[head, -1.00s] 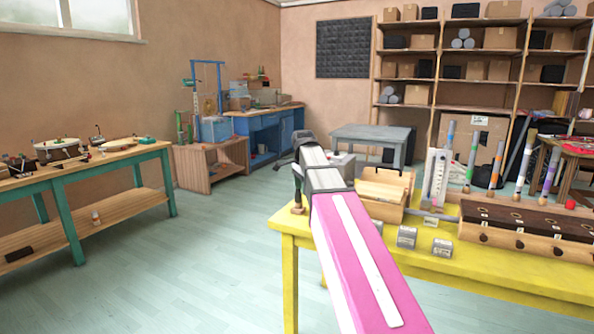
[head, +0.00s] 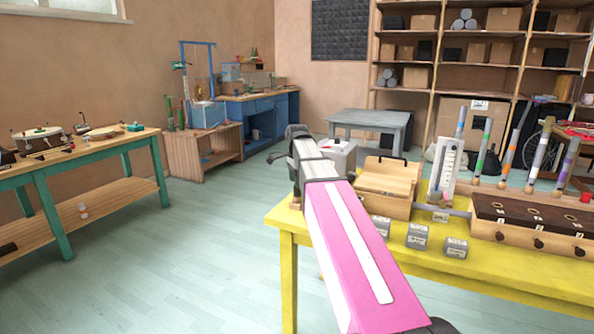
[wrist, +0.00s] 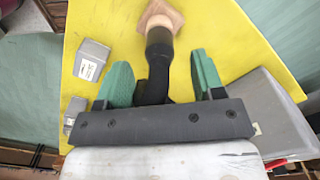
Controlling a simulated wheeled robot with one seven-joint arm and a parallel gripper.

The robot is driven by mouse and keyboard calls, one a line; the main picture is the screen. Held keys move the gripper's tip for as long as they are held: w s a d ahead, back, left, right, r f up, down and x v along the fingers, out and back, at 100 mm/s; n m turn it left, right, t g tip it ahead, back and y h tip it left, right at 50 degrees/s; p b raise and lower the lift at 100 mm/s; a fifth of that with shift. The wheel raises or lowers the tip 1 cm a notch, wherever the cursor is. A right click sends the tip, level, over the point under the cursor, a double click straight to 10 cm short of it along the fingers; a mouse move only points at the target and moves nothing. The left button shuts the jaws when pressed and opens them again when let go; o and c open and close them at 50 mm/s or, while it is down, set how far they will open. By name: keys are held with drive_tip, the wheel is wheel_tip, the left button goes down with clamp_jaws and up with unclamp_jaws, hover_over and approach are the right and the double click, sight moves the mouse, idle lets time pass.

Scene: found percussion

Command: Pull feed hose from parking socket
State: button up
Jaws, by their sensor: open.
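In the wrist view the dark feed hose (wrist: 157,72) runs from a thicker black end piece down between my fingers. The end piece meets a pale wooden parking socket (wrist: 161,17) on the yellow table. My gripper (wrist: 163,80) is open, with one green finger on each side of the hose. A gap shows on both sides, wider on the right. The lower part of the hose is hidden behind the dark gripper bar. In the head view my arm covers most of the gripper and hose near the table's left corner.
On the yellow table (head: 345,262) stand small grey blocks (head: 417,236), a wooden box (head: 388,187) and a long wooden unit with dark top (head: 530,222). In the wrist view a grey block (wrist: 92,60) lies left of my fingers and a larger grey box (wrist: 270,115) lies right.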

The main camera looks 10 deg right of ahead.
drive_tip(key=shift+f, duration=2.15)
drive_tip(key=c, duration=1)
drive_tip(key=shift+r, duration=1.6)
drive_tip(key=shift+r, duration=1.35)
